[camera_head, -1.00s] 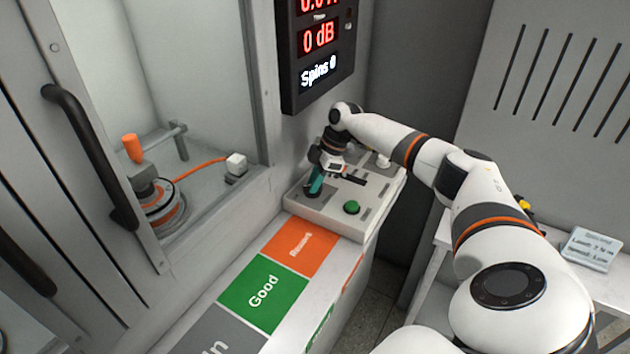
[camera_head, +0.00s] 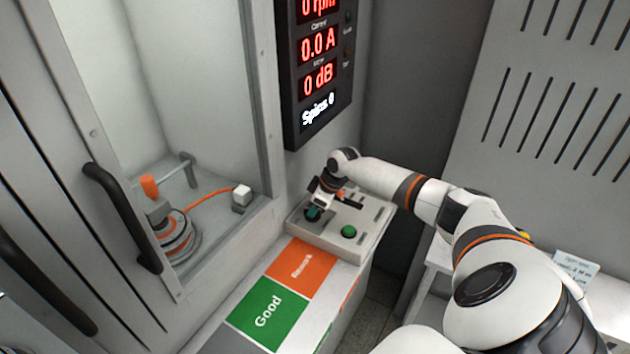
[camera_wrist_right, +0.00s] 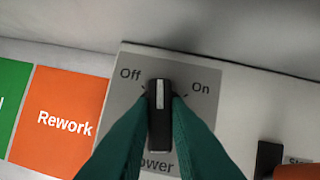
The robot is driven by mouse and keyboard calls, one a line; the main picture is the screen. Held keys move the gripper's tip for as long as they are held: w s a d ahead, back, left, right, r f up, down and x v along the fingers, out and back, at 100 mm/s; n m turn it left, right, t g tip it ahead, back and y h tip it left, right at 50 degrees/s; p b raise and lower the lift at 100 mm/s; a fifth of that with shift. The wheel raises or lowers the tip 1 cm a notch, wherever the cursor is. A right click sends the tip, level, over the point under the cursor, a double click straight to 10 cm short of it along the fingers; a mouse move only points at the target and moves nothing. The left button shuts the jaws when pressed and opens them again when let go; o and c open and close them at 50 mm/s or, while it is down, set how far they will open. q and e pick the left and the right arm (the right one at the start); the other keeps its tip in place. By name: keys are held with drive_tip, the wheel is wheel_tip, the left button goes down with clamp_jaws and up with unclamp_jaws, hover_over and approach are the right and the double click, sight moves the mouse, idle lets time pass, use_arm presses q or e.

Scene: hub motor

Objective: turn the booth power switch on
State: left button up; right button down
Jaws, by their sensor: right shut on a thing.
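The booth power switch is a black knob (camera_wrist_right: 160,125) with a white pointer line, on a grey plate marked Off, On and Power in the right wrist view. The pointer stands upright in that view, between Off and On. My right gripper (camera_head: 313,213) is at the left part of the control panel (camera_head: 328,238) in the head view. Its teal fingers are shut on the knob, one on each side, and hide part of the plate. In the head view the gripper covers the knob. My left gripper is out of view.
A green button (camera_head: 348,232) is on the panel, right of my gripper. The display (camera_head: 318,75) above shows red readings and Spins 0. Orange Rework (camera_head: 301,267) and green Good (camera_head: 267,312) areas lie in front. The booth holding a motor (camera_head: 174,236) is at left.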

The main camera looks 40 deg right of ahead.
drive_tip(key=m+h+p, duration=0.1)
drive_tip(key=m+p, duration=0.1)
drive_tip(key=p, duration=0.1)
drive_tip(key=m+h+p, duration=0.1)
drive_tip(key=m+p, duration=0.2)
drive_tip(key=m+h+p, duration=0.1)
drive_tip(key=m+p, duration=0.2)
drive_tip(key=p, duration=0.1)
drive_tip(key=shift+a+r, duration=0.3)
drive_tip(key=shift+f+m+h+p, duration=0.2)
drive_tip(key=shift+m+h+p, duration=0.4)
drive_tip(key=shift+m+p, duration=0.8)
drive_tip(key=shift+m, duration=0.4)
drive_tip(key=c, duration=1.4)
unclamp_jaws()
drive_tip(key=shift+s+r, duration=0.15)
drive_tip(key=shift+r, duration=0.25)
drive_tip(key=v, duration=1.1)
drive_tip(key=shift+a+p, duration=0.15)
drive_tip(key=shift+p, duration=0.15)
drive_tip(key=shift+f, duration=0.1)
